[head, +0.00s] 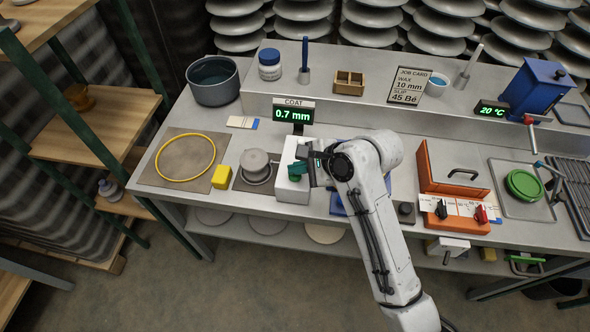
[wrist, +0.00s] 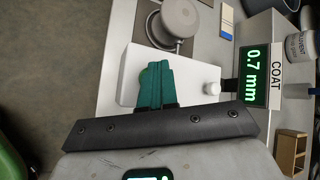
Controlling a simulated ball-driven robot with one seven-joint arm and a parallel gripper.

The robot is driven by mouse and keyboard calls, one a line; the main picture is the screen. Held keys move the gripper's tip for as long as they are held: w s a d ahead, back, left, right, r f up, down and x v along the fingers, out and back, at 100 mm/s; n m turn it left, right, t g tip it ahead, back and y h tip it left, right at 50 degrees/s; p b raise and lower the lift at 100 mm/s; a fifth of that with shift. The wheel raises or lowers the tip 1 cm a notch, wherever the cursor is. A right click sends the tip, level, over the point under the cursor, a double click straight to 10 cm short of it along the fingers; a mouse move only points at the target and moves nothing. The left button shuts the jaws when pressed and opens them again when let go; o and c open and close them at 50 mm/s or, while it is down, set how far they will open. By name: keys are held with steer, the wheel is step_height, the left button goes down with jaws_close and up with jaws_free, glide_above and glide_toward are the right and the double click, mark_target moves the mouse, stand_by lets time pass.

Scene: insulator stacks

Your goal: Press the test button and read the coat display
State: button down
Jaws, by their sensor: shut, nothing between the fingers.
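The coat display (head: 294,114) reads 0.7 mm in green digits, under a label saying COAT. It also shows in the wrist view (wrist: 254,73), turned sideways, with the same reading. A white box (head: 291,190) stands in front of the display; it also shows in the wrist view (wrist: 128,68). My gripper (head: 296,171) has green fingers, shut and empty, with their tips over the white box.
A grey insulator disc (head: 256,162) sits left of the box, beside a yellow block (head: 221,176). A job card (head: 409,86) reads WAX 10 mm, SLIP 45 Bé. A temperature display (head: 491,110) reads 20 °C. An orange unit (head: 450,172) stands right of my arm.

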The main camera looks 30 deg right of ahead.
mark_target(298, 176)
stand_by(0.4)
steer(key=shift+r+p, duration=1.1)
steer(key=shift+p, duration=0.5)
step_height(298, 176, up, 5)
steer(key=p, duration=0.6)
